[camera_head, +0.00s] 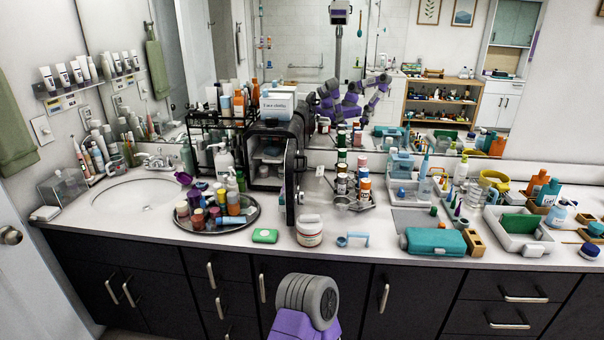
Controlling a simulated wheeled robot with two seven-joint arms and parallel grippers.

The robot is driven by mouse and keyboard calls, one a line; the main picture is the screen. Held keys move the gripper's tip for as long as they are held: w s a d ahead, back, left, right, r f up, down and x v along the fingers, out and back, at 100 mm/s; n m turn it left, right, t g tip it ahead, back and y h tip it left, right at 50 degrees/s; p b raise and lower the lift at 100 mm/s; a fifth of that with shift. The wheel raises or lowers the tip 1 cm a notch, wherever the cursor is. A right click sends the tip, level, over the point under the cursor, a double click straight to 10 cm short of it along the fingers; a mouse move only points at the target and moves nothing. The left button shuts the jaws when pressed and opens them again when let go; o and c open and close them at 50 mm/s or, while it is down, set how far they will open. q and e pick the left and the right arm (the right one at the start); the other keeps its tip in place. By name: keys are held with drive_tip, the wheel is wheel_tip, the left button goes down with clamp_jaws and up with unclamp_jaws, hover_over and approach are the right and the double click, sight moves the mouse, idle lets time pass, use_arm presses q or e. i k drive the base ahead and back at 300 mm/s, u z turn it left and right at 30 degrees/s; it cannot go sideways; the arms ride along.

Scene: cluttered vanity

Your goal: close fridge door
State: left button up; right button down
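A small black fridge (268,156) stands on the counter against the mirror, with pale shelves and small items visible inside. Its door (291,183) is open, swung out toward the front at the right side of the opening and seen nearly edge-on. A white box with writing (277,104) sits on top of the fridge. Neither gripper shows directly. A grey and purple part of my own body rises at the bottom middle, below the counter edge. My folded purple arms show only as a reflection in the mirror, too small to tell the grippers' state.
A round tray (252,220) of bottles is left of the door. A white jar (309,231) and green soap (265,236) stand near its front. Several stacked jars (341,170) are close to its right. A teal case (436,242) lies farther right. Little free counter surrounds the door.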

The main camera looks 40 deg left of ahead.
sight(292, 154)
drive_tip(key=u, duration=0.75)
drive_tip(key=i, duration=0.8)
drive_tip(key=u, duration=1.35)
drive_tip(key=k, duration=1.1)
drive_tip(key=z, duration=0.05)
drive_tip(key=i, duration=0.45)
drive_tip(key=z, duration=0.2)
